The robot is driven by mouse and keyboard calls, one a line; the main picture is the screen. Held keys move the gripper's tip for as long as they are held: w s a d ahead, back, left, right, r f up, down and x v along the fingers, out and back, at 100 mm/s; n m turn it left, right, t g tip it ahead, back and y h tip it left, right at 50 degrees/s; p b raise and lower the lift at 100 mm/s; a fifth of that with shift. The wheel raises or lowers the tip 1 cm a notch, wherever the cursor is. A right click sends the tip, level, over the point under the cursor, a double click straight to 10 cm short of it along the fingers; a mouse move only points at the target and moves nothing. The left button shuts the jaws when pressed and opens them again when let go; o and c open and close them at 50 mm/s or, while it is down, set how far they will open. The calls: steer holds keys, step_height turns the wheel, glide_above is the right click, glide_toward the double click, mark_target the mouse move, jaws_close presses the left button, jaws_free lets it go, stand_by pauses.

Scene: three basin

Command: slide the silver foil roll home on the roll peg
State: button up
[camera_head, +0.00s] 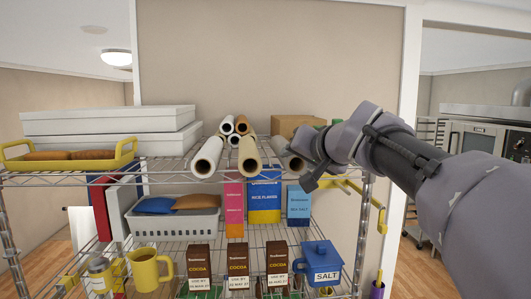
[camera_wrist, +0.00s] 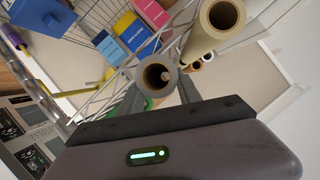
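The silver foil roll (camera_head: 281,151) is a grey tube lying at the right of the row of rolls on the top shelf, its near end at the shelf's front. In the wrist view its open end (camera_wrist: 143,79) faces the camera, with a dark core and a small pale spot inside. My gripper (camera_head: 307,172) is at that near end. In the wrist view the fingers of my gripper (camera_wrist: 158,86) lie close along both sides of the roll and appear shut on it. I cannot make out the roll peg clearly; the pale spot may be its end.
A tan roll (camera_head: 249,158) and a white roll (camera_head: 207,157) lie left of the foil roll, with several more behind. A cardboard box (camera_head: 298,124) stands behind. A yellow tray (camera_head: 70,164) is at the shelf's left. Boxes and a blue salt mug (camera_head: 320,262) are below.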

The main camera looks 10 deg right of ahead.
jaws_close()
